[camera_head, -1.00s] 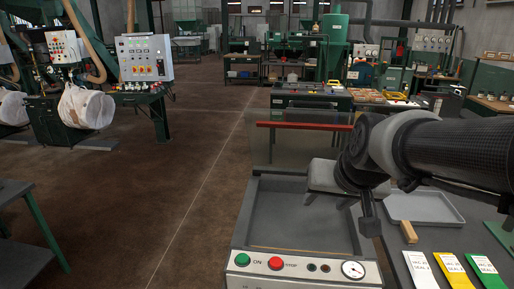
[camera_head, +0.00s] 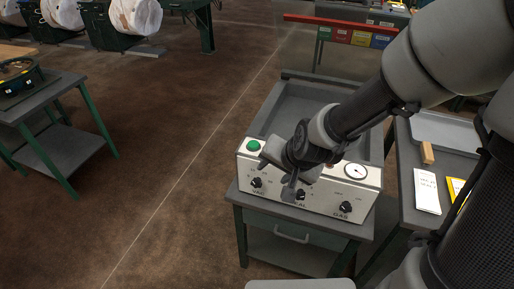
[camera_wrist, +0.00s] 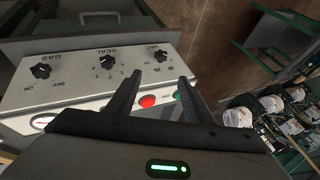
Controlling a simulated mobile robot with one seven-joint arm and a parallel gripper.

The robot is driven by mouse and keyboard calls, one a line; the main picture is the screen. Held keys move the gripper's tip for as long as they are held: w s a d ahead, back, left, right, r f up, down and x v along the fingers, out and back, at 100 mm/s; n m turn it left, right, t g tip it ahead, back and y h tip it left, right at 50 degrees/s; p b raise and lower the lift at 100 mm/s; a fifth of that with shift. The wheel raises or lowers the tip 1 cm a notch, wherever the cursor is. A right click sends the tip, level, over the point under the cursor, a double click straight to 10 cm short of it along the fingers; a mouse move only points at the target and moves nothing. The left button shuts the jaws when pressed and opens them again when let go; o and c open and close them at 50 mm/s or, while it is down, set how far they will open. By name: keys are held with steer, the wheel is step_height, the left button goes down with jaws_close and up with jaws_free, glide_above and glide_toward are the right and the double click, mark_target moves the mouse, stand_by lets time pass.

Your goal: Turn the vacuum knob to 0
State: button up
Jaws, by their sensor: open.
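The vacuum knob (camera_head: 256,183), marked VAC, is a small black knob on the left of the machine's pale front panel (camera_head: 320,203). In the wrist view, which is upside down, the vacuum knob (camera_wrist: 160,55) is just beyond and between my fingertips. Its exact pointer setting is too small to read. My gripper (camera_wrist: 159,77) is open and empty in front of the panel, apart from the knob. In the head view my gripper (camera_head: 290,188) hangs over the panel near the SEAL knob (camera_head: 300,194). The GAS knob (camera_head: 345,207) is at the right.
A green button (camera_head: 253,145) and a round gauge (camera_head: 356,171) are on the panel's upper part. The red button (camera_wrist: 148,101) shows between my fingers in the wrist view. A side table with a wooden block (camera_head: 427,153) stands at the right.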

mark_target(258, 182)
steer(key=b+x, duration=0.4)
steer(key=x, duration=0.1)
steer(key=b+x, duration=0.4)
steer(key=x, duration=0.2)
steer(key=b+x, duration=0.5)
steer(key=shift+w+a+f, duration=0.1)
steer(key=shift+a+f, duration=0.15)
steer(key=shift+a, duration=0.1)
steer(key=shift+w+f, duration=0.3)
steer(key=c, duration=1)
steer(key=shift+c, duration=0.2)
